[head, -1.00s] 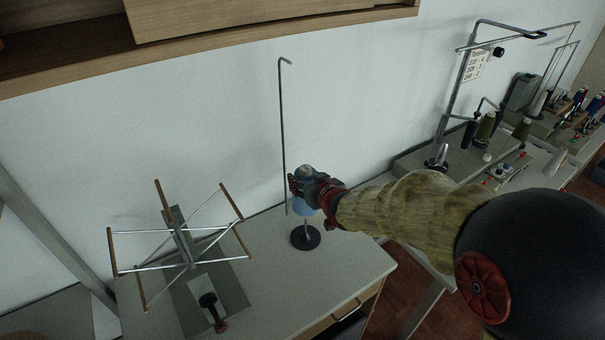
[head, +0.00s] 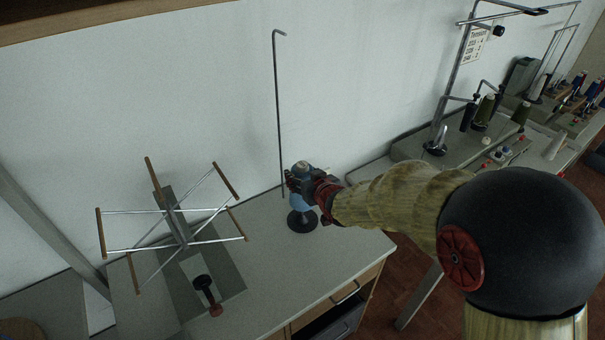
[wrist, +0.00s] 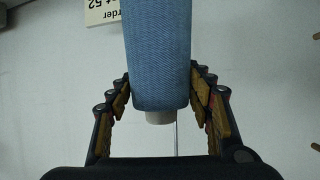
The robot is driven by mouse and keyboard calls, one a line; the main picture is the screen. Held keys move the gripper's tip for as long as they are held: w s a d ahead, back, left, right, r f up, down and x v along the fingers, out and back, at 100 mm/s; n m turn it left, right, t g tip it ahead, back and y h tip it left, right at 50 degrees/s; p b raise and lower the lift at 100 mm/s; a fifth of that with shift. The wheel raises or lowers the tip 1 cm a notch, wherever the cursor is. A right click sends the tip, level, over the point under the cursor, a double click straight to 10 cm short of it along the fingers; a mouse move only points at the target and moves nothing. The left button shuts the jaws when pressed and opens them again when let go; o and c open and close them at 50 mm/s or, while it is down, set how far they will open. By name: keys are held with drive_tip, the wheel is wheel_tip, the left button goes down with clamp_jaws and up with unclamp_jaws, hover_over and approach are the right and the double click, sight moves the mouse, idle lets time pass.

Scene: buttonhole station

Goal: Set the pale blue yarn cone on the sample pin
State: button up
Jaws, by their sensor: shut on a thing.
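The pale blue yarn cone (wrist: 158,50) is between the fingers of my gripper (wrist: 160,108) in the wrist view, with its pale end toward the palm. In the head view my gripper (head: 302,184) is shut around the cone, whose blue lower part (head: 298,202) shows beneath the fingers. The cone looks upright, right over the round black base (head: 302,222) of a stand on the table. The pin itself is hidden by the cone and gripper. I cannot tell whether the cone touches the base.
A tall hooked rod (head: 278,110) rises close behind the cone. A yarn swift with wooden-tipped arms (head: 178,225) stands to the left on the grey table (head: 265,275). The table's front right is clear. A bench with spools (head: 480,150) stands at the right.

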drive_tip(key=shift+f+b, duration=2.6)
drive_tip(key=shift+f, duration=0.95)
drive_tip(key=shift+f+b, duration=0.4)
drive_tip(key=shift+f, duration=0.05)
drive_tip(key=o, duration=1.8)
drive_tip(key=v, duration=1.2)
drive_tip(key=shift+f, duration=0.1)
